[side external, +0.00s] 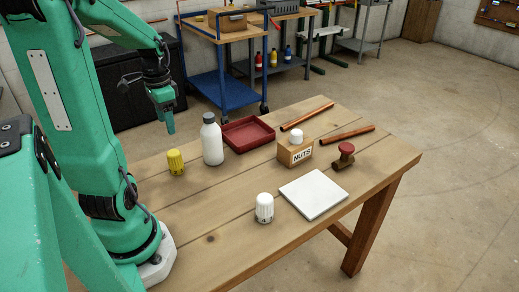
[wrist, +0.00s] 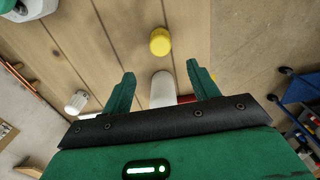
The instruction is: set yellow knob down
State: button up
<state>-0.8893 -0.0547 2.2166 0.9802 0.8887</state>
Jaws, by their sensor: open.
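The yellow knob (side external: 176,162) stands upright on the wooden table, left of the white bottle, in the side external view. In the wrist view the yellow knob (wrist: 160,41) shows from above, beyond my fingertips and apart from them. My gripper (wrist: 160,78) is open, with nothing held between its two green fingers. In the side external view my gripper (side external: 170,128) hangs in the air above the table's far edge, clear of the knob.
The white bottle (side external: 212,141) stands beside the knob; its top shows between my fingers (wrist: 162,90).

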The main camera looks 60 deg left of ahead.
dwell(0.4)
jog(key=w+d+r+t, duration=0.1)
jog(key=d+r, duration=0.3)
jog(key=d, duration=0.8)
jog(key=w+d+r+t, duration=0.2)
jog(key=d+r+t, duration=0.2)
jog(key=d, duration=0.8)
jog(key=shift+r+t, duration=0.2)
jog(key=shift+t, duration=0.1)
